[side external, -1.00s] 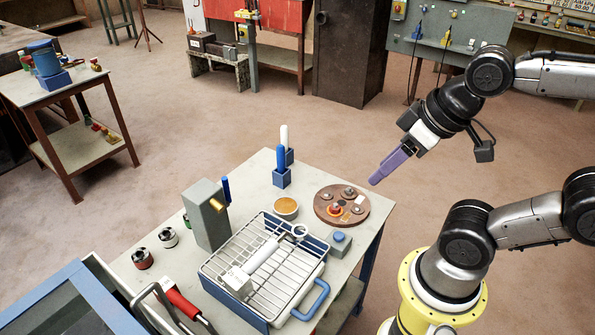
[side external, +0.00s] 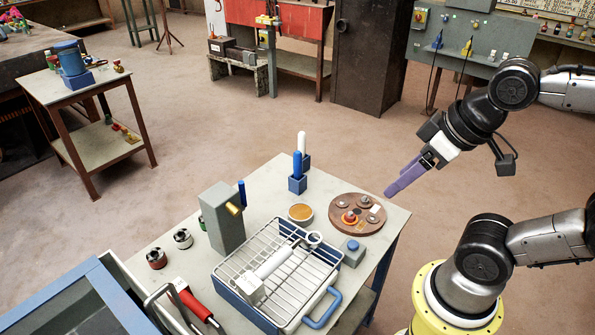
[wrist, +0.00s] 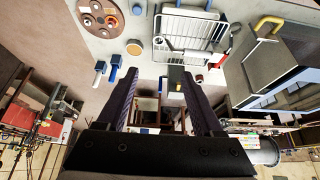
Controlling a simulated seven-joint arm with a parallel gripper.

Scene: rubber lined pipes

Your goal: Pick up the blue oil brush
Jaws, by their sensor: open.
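The blue oil brush (side external: 297,164) appears to be the blue-handled piece standing upright in a small blue block holder (side external: 298,184) near the table's back edge. In the wrist view the blue handle (wrist: 113,72) lies left of my fingers. A similar white-handled piece (side external: 301,141) stands in a holder just behind it. The brush end is hidden. My gripper (side external: 390,192), with purple fingers, hangs to the right of the brush, near the table's right corner, clear of it. In the wrist view my gripper (wrist: 161,76) is open and empty.
A wire rack tray (side external: 322,292) and a tall grey box (side external: 222,218) stand in front. The table's back right edge is clear.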

